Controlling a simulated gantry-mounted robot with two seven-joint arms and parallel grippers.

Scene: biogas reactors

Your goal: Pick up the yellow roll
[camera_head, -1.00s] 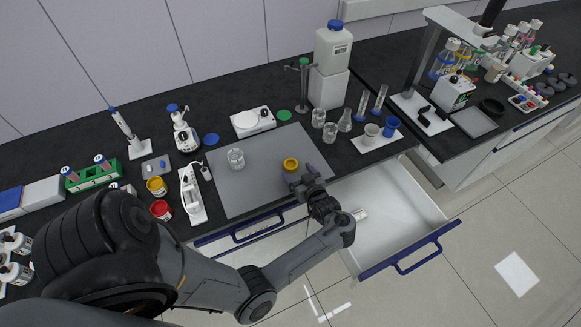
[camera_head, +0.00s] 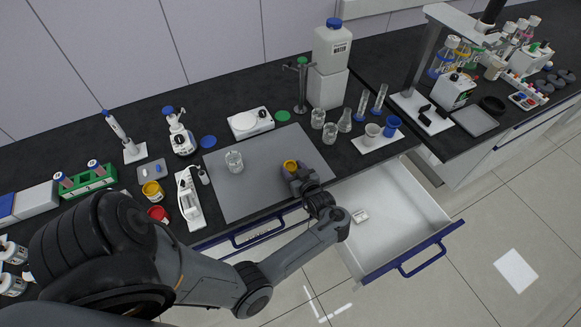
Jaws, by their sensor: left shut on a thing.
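The yellow roll (camera_head: 290,165) is on the right part of the grey mat (camera_head: 237,196) on the bench. My left gripper (camera_head: 297,176) is at the near side of the roll and shut on it; the gripper hides the roll's lower near part. I cannot tell whether the roll still touches the mat. My right gripper is not in view.
A glass beaker (camera_head: 234,162) stands on the mat to the left. An open white drawer (camera_head: 393,213) juts out below the bench at the right. More glass beakers (camera_head: 329,134) stand behind the roll, to the right. The middle of the mat is clear.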

